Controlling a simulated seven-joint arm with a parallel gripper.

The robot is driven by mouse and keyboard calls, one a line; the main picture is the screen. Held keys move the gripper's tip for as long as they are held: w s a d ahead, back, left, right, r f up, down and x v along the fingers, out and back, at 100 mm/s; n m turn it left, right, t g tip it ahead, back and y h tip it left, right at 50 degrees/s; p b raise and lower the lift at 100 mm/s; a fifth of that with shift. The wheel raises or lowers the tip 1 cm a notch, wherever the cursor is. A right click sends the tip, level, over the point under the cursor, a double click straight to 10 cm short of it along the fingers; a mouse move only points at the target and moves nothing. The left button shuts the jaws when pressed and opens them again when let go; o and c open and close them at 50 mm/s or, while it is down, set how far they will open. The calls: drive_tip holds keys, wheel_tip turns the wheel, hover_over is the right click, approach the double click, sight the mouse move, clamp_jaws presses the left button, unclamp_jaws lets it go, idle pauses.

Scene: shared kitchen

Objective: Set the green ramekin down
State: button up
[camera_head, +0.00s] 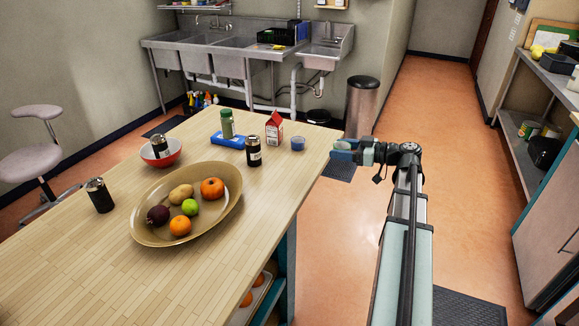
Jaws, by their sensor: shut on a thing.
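My gripper (338,150) is at the right edge of the wooden table, pointing left toward the tabletop. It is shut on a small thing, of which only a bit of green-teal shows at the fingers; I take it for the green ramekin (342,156). Its shape is mostly hidden, and I cannot tell its exact height above the table. A small blue cup (298,143) stands on the wooden table (90,255), just left of my gripper and apart from it.
A red-and-white carton (274,129), a dark can (253,152), a green jar (227,123) and a blue box (228,139) stand near the cup. A large fruit bowl (146,238) and a red bowl (172,159) are farther left. The table's front right is clear.

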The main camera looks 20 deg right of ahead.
sight(290, 165)
wheel_tip(290, 165, down, 9)
idle(0.3)
drive_tip(key=r+x, duration=0.1)
drive_tip(key=x, duration=1.1)
drive_tip(key=r+x, duration=0.1)
drive_tip(key=x, duration=0.5)
drive_tip(key=shift+w+a+r, duration=0.1)
drive_tip(key=shift+w+r, duration=0.05)
drive_tip(key=shift+r, duration=0.2)
drive_tip(key=shift+f, duration=0.15)
drive_tip(key=o, duration=1.1)
drive_tip(key=v, duration=1.4)
drive_tip(key=shift+f, duration=0.15)
drive_tip(key=shift+c, duration=0.2)
